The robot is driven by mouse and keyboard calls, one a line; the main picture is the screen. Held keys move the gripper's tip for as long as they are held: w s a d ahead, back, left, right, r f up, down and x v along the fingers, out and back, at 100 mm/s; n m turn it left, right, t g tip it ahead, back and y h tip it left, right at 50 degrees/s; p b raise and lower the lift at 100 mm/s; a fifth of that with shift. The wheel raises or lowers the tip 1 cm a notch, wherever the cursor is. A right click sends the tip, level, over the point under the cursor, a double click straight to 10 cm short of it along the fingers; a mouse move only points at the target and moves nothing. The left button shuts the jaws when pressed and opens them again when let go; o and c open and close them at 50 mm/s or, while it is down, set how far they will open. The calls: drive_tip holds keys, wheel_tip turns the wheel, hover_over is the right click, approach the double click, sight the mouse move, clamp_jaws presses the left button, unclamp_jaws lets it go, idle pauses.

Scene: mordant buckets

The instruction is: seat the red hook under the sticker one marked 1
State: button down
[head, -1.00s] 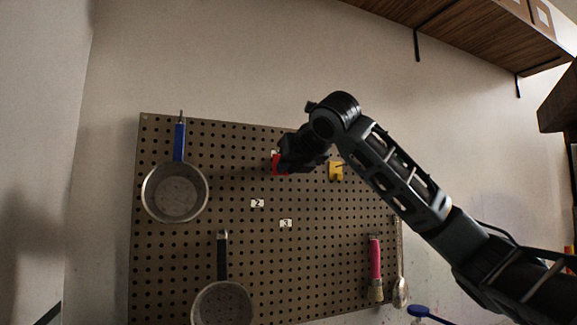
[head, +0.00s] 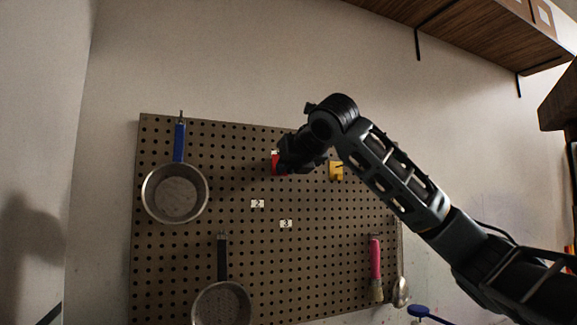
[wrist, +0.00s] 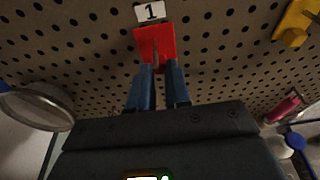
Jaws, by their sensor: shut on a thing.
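The red hook (wrist: 155,41) is between the fingertips of my gripper (wrist: 158,75) in the wrist view, flat against or very close to the pegboard. The white sticker marked 1 (wrist: 150,12) is directly above the hook. In the head view the red hook (head: 275,164) shows at the upper part of the pegboard (head: 240,270), partly hidden behind my gripper (head: 287,166). My gripper is shut on the hook. Whether the hook's pegs are in the holes is hidden.
A yellow hook (head: 336,171) is on the board to the right. Stickers 2 (head: 257,204) and 3 (head: 286,224) are lower. A blue-handled pan (head: 175,192) hangs left, another pan (head: 221,303) below. A red-handled brush (head: 375,262) and a spoon (head: 401,290) hang lower right.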

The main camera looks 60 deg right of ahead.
drive_tip(key=shift+w+d+p, duration=0.35)
drive_tip(key=shift+w+d, duration=0.1)
drive_tip(key=shift+w, duration=0.3)
drive_tip(key=c, duration=1)
unclamp_jaws()
drive_tip(key=shift+s, duration=0.1)
drive_tip(key=b+v, duration=0.1)
drive_tip(key=v, duration=0.6)
drive_tip(key=shift+s+a+b, duration=0.2)
drive_tip(key=shift+s+b, duration=0.1)
drive_tip(key=shift+b, duration=0.1)
